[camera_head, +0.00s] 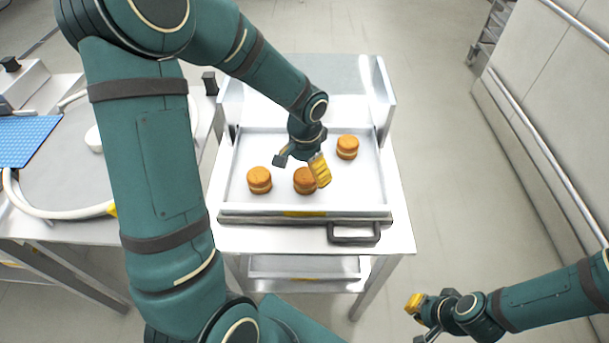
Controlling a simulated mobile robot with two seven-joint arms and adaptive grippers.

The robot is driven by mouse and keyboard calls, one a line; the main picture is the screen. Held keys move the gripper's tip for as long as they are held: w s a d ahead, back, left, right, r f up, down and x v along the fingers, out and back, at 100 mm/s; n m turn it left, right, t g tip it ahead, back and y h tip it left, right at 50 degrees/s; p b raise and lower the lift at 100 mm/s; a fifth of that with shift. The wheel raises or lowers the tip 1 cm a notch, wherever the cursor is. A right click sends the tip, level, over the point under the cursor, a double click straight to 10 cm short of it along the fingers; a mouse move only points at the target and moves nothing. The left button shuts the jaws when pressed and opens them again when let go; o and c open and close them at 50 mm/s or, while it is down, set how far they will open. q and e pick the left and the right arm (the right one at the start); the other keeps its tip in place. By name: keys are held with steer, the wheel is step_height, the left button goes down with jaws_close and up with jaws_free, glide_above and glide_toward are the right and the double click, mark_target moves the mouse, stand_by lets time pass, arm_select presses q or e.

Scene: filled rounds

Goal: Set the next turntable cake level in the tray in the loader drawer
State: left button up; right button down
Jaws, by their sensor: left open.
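Three round orange-brown filled cakes are in the white tray (368,190) in the pulled-out loader drawer (300,218). One cake (259,179) is at the front left, one (303,181) at the front middle and one (347,147) at the back right. All look upright. My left gripper (302,167) is open over the middle cake, its yellow finger in front of that cake's right side. Whether it touches is unclear. My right gripper (418,318) is open and empty at the lower right. The grey turntable (62,172) at the left is partly hidden by my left arm.
A pale curved rail (52,212) rings the turntable, with a small white part (93,138) on it. A blue mat (24,139) lies at the far left. The drawer has a dark front handle (353,233). Open floor lies right of the loader, before a wall rail.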

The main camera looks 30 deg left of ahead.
mark_target(305, 174)
arm_select(q)
step_height(305, 174, up, 7)
steer(key=shift+f+p, duration=0.1)
steer(key=shift+p, duration=0.5)
